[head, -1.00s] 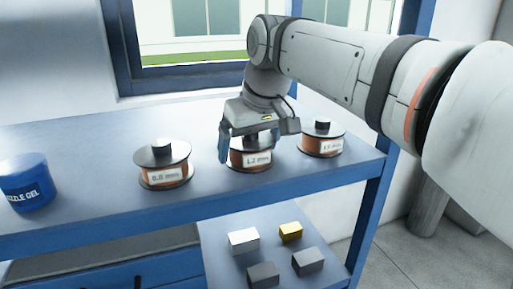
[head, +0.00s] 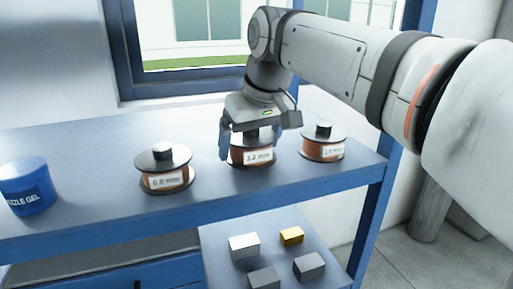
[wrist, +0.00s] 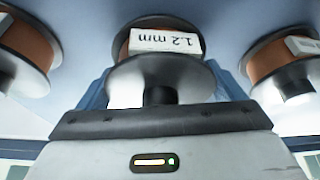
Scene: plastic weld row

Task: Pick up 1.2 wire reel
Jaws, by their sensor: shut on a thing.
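The 1.2 mm wire reel (head: 250,156) is a copper-coloured spool with dark flanges and a white label, in the middle of the upper shelf area. My gripper (head: 250,141) comes down from above and is shut on it, with blue fingers on either side of its top. The reel is upright and looks slightly raised off the shelf; the gap under it is hard to see. In the wrist view the 1.2 mm label (wrist: 166,41) is upside down, and the reel's top knob (wrist: 160,95) is between the fingers.
The 0.8 mm reel (head: 163,181) stands to the left and another reel (head: 323,151) stands close on the right. A blue nozzle gel tub (head: 27,194) is at the far left of the blue shelf (head: 100,235). Several small blocks lie on the lower surface (head: 225,275).

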